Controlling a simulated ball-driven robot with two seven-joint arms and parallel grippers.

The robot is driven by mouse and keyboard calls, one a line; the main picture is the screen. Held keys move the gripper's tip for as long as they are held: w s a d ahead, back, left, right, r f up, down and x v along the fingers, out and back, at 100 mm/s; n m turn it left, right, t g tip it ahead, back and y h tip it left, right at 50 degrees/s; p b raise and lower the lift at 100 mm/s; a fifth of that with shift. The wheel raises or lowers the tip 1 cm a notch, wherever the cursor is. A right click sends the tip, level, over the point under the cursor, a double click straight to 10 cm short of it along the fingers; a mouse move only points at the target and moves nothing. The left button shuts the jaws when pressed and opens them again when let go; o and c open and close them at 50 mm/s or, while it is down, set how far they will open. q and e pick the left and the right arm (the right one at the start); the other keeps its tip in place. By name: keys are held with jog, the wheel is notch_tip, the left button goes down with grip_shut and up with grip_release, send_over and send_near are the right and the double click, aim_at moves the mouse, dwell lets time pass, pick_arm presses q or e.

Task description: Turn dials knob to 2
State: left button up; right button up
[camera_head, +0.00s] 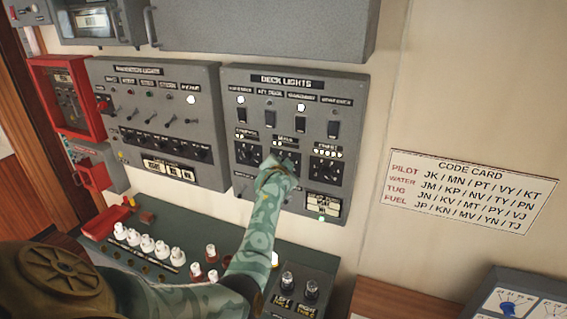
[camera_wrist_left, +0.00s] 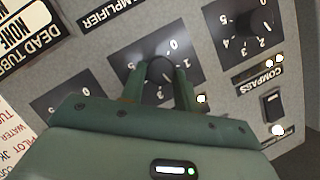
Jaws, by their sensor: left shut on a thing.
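The DECK LIGHTS panel (camera_head: 293,95) is a grey wall box with three black dials in a row. My left gripper (camera_head: 283,163) reaches up to the middle dial and covers most of it. In the left wrist view, which sees the panel upside down, the two green fingers of my left gripper (camera_wrist_left: 160,88) are on either side of the dark middle knob (camera_wrist_left: 161,70), shut on it. The dial plate (camera_wrist_left: 185,50) shows 0 and other numbers around it; the pointer is hidden, so its setting cannot be told. My right gripper is not in view.
The left dial (camera_head: 248,153) and the right dial (camera_head: 326,169) flank the middle one closely. Black switches (camera_head: 270,117) and lit lamps sit above. A console (camera_head: 150,240) with white and red knobs lies below. A code card (camera_head: 458,190) is on the right wall.

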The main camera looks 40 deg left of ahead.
pick_arm(q)
jog(key=shift+n+h, duration=0.4)
jog(key=shift+n, duration=0.1)
jog(key=shift+f, duration=0.1)
jog(key=o, duration=1)
jog(key=shift+c, duration=0.2)
jog(key=b+v, duration=0.1)
jog(key=v, duration=1.5)
jog(key=shift+s, duration=0.1)
